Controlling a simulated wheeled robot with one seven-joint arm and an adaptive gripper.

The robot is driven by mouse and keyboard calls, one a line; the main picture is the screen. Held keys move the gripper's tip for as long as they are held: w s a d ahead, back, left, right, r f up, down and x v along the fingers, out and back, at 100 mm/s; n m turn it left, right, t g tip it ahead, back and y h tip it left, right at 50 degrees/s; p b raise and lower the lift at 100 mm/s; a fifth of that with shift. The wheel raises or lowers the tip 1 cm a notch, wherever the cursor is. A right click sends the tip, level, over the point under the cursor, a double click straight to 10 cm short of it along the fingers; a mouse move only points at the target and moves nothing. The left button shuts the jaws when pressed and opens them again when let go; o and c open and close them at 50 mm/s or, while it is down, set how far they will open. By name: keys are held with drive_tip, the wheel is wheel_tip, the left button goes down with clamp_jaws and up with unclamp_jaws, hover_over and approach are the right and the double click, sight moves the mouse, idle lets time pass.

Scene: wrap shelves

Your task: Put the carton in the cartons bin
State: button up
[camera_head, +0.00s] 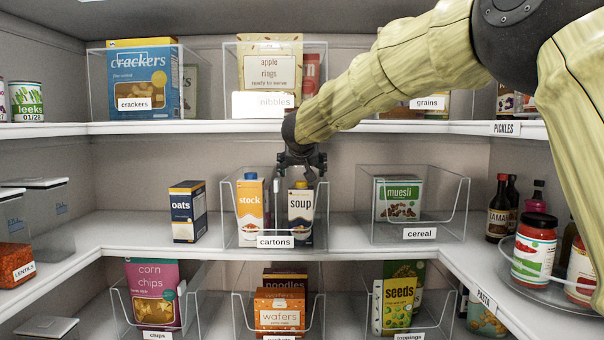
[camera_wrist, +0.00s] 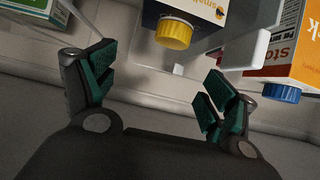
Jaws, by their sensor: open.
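The clear cartons bin (camera_head: 229,220) stands mid-shelf with a "cartons" label on its front. An orange and white stock carton (camera_head: 250,212) with a blue cap stands upright at its left. A dark blue and white soup carton (camera_head: 301,215) with a yellow cap appears upright inside the bin's right part. My gripper (camera_head: 303,172) is open just above the soup carton. In the wrist view the open fingers (camera_wrist: 160,90) are empty, with the soup carton's yellow cap (camera_wrist: 174,33) beyond the gap between them. The blue cap (camera_wrist: 282,92) of the stock carton is at right.
An oats box (camera_head: 187,212) stands left of the bin. The cereal bin (camera_head: 452,207) with a muesli box (camera_head: 398,199) is to the right. The upper shelf (camera_head: 215,127) with the nibbles bin is close above my wrist. Bare shelf lies between the bins.

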drive_tip(key=b+v, duration=0.1)
drive_tip(key=v, duration=1)
drive_tip(key=shift+s, duration=0.35)
